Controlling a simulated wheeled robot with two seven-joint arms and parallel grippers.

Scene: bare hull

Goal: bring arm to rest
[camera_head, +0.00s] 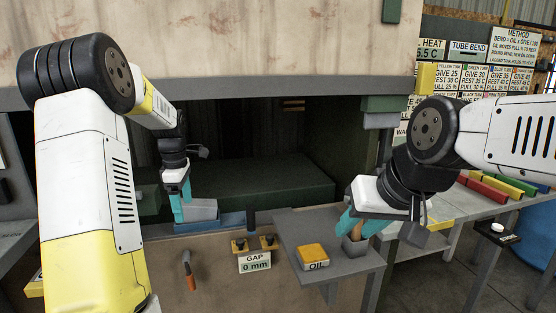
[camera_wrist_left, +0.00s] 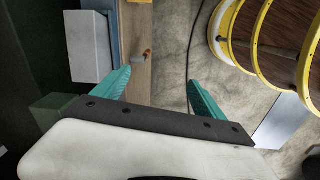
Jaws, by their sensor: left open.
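My left gripper (camera_head: 180,207) is in the left-middle of the head view, with its teal fingers down beside a light grey block (camera_head: 201,210) at the opening's front edge. In the left wrist view the left gripper (camera_wrist_left: 158,90) is open, its fingers wide apart with nothing between them. My right gripper (camera_head: 358,222) is low over a grey side shelf (camera_head: 345,262). Its teal fingers are at a small grey pot (camera_head: 355,246) with a brown handle-like piece (camera_head: 356,231) standing in it. Whether they grip that piece is unclear.
A yellow OIL pad (camera_head: 313,256) lies on the side shelf. A gauge marked GAP 0 mm (camera_head: 254,263) and an orange-handled item (camera_head: 190,283) are on the front panel. The stained upper panel (camera_head: 240,40) overhangs the dark opening. Coloured bars (camera_head: 490,188) lie on the right table.

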